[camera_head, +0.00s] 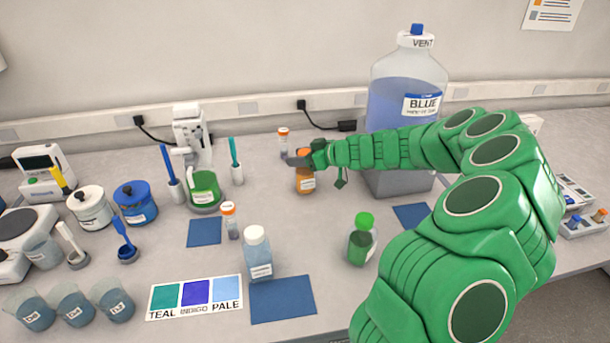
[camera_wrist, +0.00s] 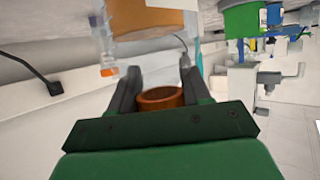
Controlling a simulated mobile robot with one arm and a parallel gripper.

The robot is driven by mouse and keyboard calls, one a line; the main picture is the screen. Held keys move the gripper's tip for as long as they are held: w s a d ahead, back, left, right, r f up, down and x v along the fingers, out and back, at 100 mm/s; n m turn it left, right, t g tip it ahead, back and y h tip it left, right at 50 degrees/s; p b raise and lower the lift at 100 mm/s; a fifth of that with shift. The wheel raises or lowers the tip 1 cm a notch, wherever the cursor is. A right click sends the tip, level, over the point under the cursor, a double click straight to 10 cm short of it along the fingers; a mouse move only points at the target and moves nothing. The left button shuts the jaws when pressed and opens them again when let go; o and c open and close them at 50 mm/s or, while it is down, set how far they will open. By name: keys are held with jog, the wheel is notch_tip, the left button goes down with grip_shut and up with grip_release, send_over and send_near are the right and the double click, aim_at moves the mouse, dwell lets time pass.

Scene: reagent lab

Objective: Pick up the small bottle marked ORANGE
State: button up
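A small bottle with orange contents (camera_head: 305,184) and a white label stands towards the back middle of the bench in the head view; its label is too small to read. My gripper (camera_head: 297,158) is at the top of this bottle and hides part of it. In the wrist view, an orange-brown cap (camera_wrist: 160,98) lies between the two fingers of my gripper (camera_wrist: 160,75), very close to both. The bottle's orange body (camera_wrist: 150,22) shows beyond it. I cannot tell whether the fingers press on the cap or whether the bottle is lifted.
Another orange-capped bottle (camera_head: 283,142) stands just behind, and one (camera_head: 229,220) stands nearer the front. A large BLUE container (camera_head: 395,95) stands right of my gripper. A green beaker (camera_head: 205,190) is to the left. A green-capped bottle (camera_head: 362,240) stands in front.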

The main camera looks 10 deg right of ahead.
grip_shut()
jog(key=shift+r, duration=0.1)
